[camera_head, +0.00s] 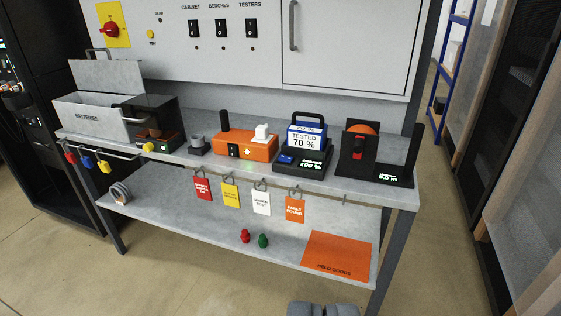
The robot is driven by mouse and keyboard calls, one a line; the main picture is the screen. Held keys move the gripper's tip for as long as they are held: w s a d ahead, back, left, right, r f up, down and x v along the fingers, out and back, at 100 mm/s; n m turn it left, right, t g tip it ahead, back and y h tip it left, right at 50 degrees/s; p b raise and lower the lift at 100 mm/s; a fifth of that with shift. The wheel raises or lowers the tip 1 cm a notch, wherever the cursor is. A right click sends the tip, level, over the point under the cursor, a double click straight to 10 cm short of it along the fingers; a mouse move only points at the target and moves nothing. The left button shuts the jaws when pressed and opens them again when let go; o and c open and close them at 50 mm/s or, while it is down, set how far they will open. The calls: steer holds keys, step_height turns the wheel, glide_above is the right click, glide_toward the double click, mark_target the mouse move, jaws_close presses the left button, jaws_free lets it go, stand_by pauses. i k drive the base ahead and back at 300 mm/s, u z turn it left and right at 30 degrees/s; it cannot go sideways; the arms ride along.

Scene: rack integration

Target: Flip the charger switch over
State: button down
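No label reading "charger" is legible. A black unit (312,166) with a green "100 %" display and a blue button or switch (286,159) stands on the bench, with a blue-and-white battery labelled "TESTED 70 %" (306,137) on it. To its left is an orange box (259,150) with a black rocker switch (234,150), a small lit part, a white block on top and a black upright handle. I cannot tell which unit is the charger. My gripper (326,309) shows only as grey tips at the bottom edge, well in front of and apart from the bench.
The bench (194,158) has a front rail with hanging tags and a lower shelf (190,225). A wall panel (180,40) carries switches labelled CABINET, BENCHES and TESTERS. A grey batteries box (90,117) stands left, a black device with an orange reel (360,153) right. Floor is clear in front.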

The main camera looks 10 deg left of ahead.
mark_target(284, 158)
steer(key=u, duration=0.15)
steer(key=i, duration=1.4)
steer(key=z, duration=0.6)
